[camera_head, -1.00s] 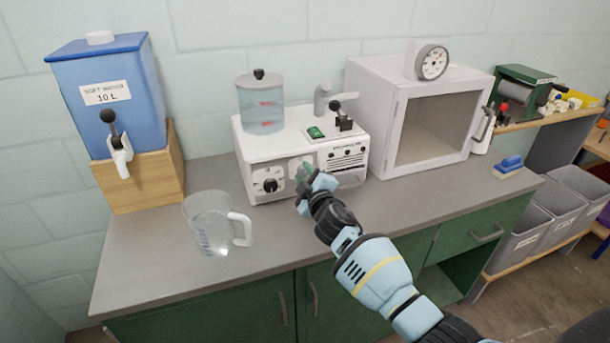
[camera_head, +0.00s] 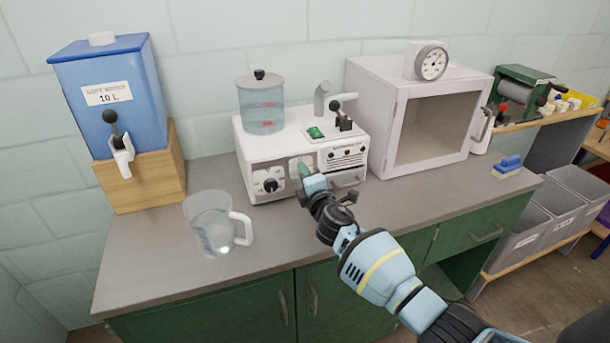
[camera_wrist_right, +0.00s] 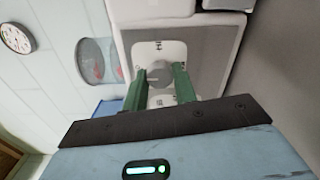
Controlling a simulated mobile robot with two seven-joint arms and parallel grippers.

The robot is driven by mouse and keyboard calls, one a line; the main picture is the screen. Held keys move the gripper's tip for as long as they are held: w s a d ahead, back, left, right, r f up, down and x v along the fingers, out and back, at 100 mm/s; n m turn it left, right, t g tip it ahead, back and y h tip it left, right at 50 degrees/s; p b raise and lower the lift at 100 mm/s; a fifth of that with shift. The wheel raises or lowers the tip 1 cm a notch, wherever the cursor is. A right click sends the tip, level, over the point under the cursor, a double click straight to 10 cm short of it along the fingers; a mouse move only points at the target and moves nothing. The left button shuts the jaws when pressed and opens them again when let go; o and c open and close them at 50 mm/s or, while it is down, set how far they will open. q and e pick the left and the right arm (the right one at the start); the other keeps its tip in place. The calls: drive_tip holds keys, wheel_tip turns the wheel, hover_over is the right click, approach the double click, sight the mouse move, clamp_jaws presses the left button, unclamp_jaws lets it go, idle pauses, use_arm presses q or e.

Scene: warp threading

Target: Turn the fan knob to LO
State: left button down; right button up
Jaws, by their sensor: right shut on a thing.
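The white machine (camera_head: 265,187) stands on the counter against the wall, with a clear lidded tank on top. In the right wrist view a round grey knob (camera_wrist_right: 159,75) sits on a light plate (camera_wrist_right: 150,50) with small markings, too small to read for certain. My right gripper (camera_wrist_right: 160,82) has its green fingers on either side of this grey knob and is shut on it. In the head view my right gripper (camera_head: 304,172) hides the knob at the machine's front. My left gripper is not in view.
A clear jug (camera_head: 210,226) stands at the front left of the counter (camera_head: 300,230). A blue water tank (camera_head: 110,90) on a wooden stand is at the left. A white cabinet (camera_head: 398,130) with a dial stands right of the machine. Grey bins are at the far right.

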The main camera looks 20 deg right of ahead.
idle(0.3)
drive_tip(key=o, duration=1)
drive_tip(key=shift+c, duration=0.2)
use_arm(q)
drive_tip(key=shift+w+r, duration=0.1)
use_arm(e)
drive_tip(key=shift+s, duration=0.1)
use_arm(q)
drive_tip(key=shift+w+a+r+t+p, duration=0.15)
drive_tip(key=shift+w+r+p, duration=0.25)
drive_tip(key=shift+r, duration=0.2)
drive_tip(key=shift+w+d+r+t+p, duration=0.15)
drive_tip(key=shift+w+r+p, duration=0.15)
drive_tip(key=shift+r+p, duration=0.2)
use_arm(e)
drive_tip(key=s, duration=0.7)
drive_tip(key=shift+s+d, duration=0.15)
drive_tip(key=shift+s, duration=0.15)
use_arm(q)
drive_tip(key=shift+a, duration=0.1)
